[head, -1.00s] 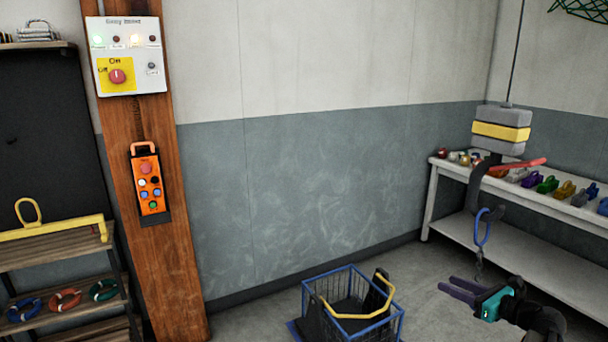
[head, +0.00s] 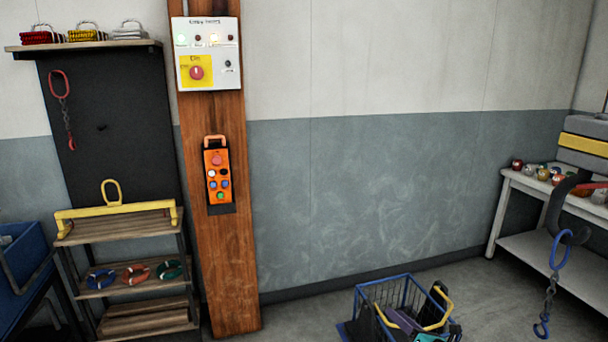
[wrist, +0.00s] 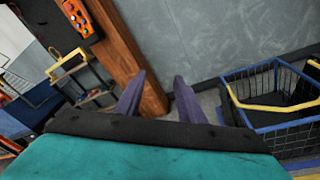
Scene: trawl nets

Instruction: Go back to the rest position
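My gripper (wrist: 158,95) shows its two purple fingers apart in the wrist view, with nothing between them. In the head view my gripper (head: 404,322) is low in the picture and overlaps the blue wire basket (head: 378,288). I cannot tell its exact height or depth against the basket. The basket has a yellow handle and also shows at the right of the wrist view (wrist: 262,70). A black crane hook (head: 558,205) hangs at the right of the head view, carrying a blue ring with a chain (head: 560,250).
A wooden post (head: 222,270) bears an orange pendant control (head: 217,176) and a white switch box (head: 207,55). A shelf rack (head: 122,230) with a yellow bar (head: 115,213) stands left of it. A white bench (head: 510,190) stands at right. Floor between post and basket looks clear.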

